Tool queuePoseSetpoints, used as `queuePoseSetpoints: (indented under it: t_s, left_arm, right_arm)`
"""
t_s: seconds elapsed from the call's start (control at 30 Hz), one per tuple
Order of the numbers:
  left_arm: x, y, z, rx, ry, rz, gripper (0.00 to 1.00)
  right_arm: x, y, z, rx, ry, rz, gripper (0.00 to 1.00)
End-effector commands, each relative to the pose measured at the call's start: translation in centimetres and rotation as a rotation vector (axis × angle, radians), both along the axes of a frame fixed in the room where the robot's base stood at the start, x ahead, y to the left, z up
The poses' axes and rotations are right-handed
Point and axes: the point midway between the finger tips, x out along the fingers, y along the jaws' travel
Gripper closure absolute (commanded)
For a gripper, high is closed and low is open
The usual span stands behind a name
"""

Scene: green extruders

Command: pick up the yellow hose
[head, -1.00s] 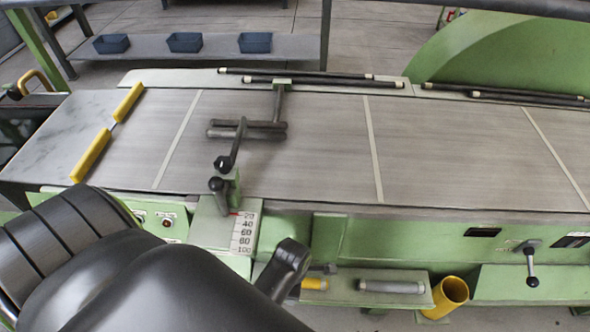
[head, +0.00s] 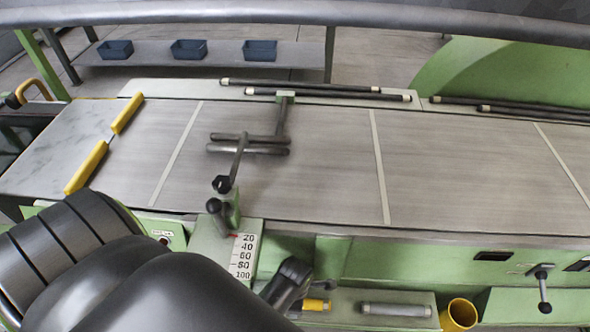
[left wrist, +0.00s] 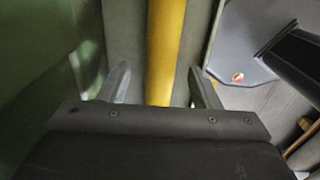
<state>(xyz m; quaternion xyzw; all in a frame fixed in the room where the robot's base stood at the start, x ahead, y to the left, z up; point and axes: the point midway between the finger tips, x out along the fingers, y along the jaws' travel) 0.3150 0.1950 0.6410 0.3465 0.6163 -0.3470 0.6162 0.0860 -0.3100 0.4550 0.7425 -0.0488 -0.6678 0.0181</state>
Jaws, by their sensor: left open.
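The yellow hose (head: 316,304) lies on the green shelf below the bench front in the head view, partly hidden by my left arm. In the left wrist view the yellow hose (left wrist: 165,45) runs lengthwise between the fingers of my left gripper (left wrist: 160,88). The fingers are open, one on each side of it, with gaps visible on both sides. How far the fingertips are above or around the hose I cannot tell. In the head view the left gripper is mostly hidden behind its own dark wrist. My right gripper is not in view.
A grey tube (head: 396,310) lies on the same shelf to the right, and a yellow open cylinder (head: 459,314) stands beyond it. The bench top (head: 300,190) holds a dark metal handle assembly (head: 248,146) and yellow bars (head: 127,113). Blue bins (head: 189,49) sit on a rear shelf.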

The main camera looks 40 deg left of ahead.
Motion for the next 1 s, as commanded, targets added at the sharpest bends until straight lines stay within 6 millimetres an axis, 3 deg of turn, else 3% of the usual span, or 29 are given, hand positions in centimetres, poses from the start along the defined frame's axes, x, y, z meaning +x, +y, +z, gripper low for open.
queuePoseSetpoints:
  t_s: [0.3,0.7,1.0]
  left_arm:
    - [0.01,0.03,-0.39,0.001,-0.001,0.0,0.43]
    - [-0.02,0.03,-0.38,0.0,0.0,0.0,0.95]
    - [-0.03,0.04,-0.24,0.0,0.0,-0.001,0.95]
  right_arm:
    - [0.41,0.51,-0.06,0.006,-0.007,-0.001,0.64]
    - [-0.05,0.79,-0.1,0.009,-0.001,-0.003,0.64]
    - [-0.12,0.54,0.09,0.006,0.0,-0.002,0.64]
